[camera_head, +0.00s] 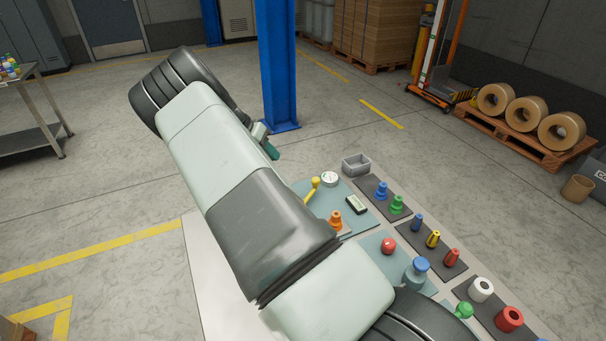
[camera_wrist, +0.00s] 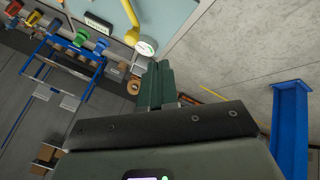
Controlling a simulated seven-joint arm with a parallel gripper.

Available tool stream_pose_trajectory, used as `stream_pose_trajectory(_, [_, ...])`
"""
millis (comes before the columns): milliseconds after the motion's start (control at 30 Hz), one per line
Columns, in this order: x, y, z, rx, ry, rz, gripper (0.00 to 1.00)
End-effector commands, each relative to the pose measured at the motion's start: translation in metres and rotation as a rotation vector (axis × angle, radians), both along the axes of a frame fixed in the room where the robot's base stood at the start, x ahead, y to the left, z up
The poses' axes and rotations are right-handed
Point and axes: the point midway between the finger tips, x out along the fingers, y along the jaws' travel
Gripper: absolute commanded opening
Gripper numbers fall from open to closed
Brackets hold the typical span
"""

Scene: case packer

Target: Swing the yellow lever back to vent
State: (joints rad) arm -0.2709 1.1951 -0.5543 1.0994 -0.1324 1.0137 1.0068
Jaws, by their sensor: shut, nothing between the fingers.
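The yellow lever (camera_head: 312,188) stands on a teal panel, just beyond my arm in the head view; its lower part is partly covered by my arm. In the wrist view the lever (camera_wrist: 130,14) shows at the top as a yellow bar with a round end, beside a white round gauge (camera_wrist: 146,46). My gripper (camera_head: 272,152) is shut and empty, off the far left edge of the panel, apart from the lever. In the wrist view my gripper's fingers (camera_wrist: 155,82) are together, pointing toward the panel edge. No vent marking is readable.
A grey bin (camera_head: 356,165) stands at the panel's far edge. Several coloured knobs fill the panels to the right. A blue post (camera_head: 278,70) rises behind my gripper.

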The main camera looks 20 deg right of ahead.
Motion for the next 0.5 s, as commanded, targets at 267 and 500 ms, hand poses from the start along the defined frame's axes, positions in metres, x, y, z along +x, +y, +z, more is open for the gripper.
stream_pose_trajectory(267, [-0.001,-0.002,-0.003,0.001,0.001,0.0,0.0])
stream_pose_trajectory(500, [-0.004,-0.024,-0.033,0.001,0.003,-0.001,0.0])
